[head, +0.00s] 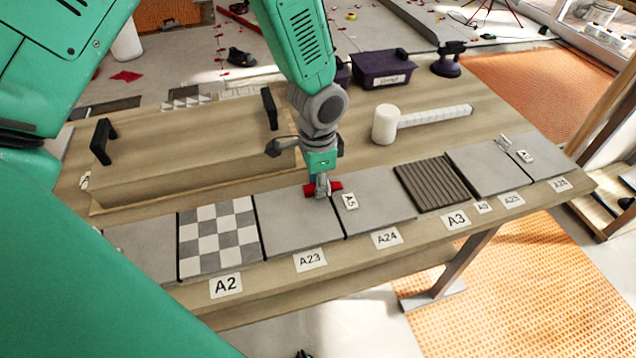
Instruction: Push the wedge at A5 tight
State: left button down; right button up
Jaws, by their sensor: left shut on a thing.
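A red wedge (335,187) is at the joint between the grey tile over label A23 (290,225) and the grey tile over label A24 (380,205). The A5 tag (350,201) lies just right of it. My left gripper (322,188) points down at this joint and is shut on the red wedge, covering its middle. I cannot tell how far the wedge sits in its clip. My right gripper is not in view.
A white mallet (385,125) lies behind the tile row. A purple box (383,70) and a dark suction cup (449,62) stand farther back. A wooden board with black handles (190,170) is at left. A light clip (504,143) stands at right.

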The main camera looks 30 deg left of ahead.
pick_arm(q)
jog(key=c, duration=1.3)
grip_release()
jog(key=shift+w, duration=0.1)
